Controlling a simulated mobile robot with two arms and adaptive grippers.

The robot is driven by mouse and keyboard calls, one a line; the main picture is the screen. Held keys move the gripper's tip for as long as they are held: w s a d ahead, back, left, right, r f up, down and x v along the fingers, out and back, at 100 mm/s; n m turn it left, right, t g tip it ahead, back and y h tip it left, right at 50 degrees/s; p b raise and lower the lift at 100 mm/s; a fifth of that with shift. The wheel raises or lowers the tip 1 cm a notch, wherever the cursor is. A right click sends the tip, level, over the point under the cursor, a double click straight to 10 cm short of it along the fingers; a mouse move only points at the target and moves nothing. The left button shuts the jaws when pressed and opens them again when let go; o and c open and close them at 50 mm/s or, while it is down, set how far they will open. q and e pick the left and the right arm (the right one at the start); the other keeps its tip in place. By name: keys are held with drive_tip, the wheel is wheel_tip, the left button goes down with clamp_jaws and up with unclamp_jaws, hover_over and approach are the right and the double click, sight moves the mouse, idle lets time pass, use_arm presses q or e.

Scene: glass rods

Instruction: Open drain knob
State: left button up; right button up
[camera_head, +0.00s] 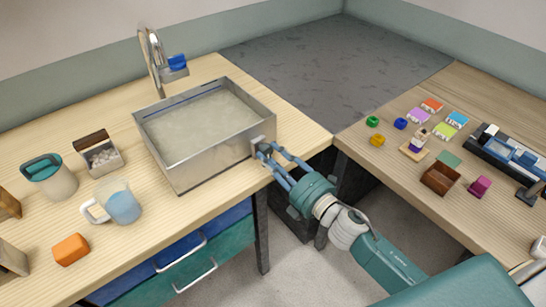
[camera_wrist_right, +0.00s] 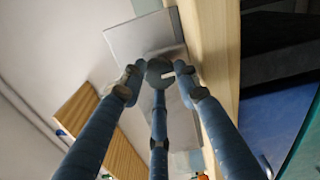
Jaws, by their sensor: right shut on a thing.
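A metal basin (camera_head: 178,170) stands on the wooden counter, filled with pale, cloudy-looking contents. My right gripper (camera_head: 268,155) reaches in from the lower right and is at the basin's right side, near its front corner. A grey round drain knob (camera_wrist_right: 160,70) shows between the fingers of my right gripper (camera_wrist_right: 158,80) in the right wrist view. The fingers are shut on it. In the head view the fingers largely hide the knob, and its turn cannot be read there. My left gripper is in no view.
A faucet (camera_head: 155,60) with a blue part stands behind the basin. Left of the basin are a measuring jug (camera_head: 121,204), a lidded cup (camera_head: 50,178), a small open box (camera_head: 98,152) and an orange block (camera_head: 71,249). A second table (camera_head: 500,220) at right holds several small objects.

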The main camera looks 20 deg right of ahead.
drive_tip(key=shift+a, duration=0.1)
drive_tip(key=o, duration=1.2)
drive_tip(key=shift+c, duration=0.2)
drive_tip(key=shift+f, duration=0.1)
drive_tip(key=shift+s, duration=0.1)
drive_tip(key=shift+s+f, duration=0.1)
drive_tip(key=shift+s, duration=0.15)
drive_tip(key=v, duration=0.7)
drive_tip(key=shift+s+r, duration=0.15)
drive_tip(key=shift+r, duration=0.15)
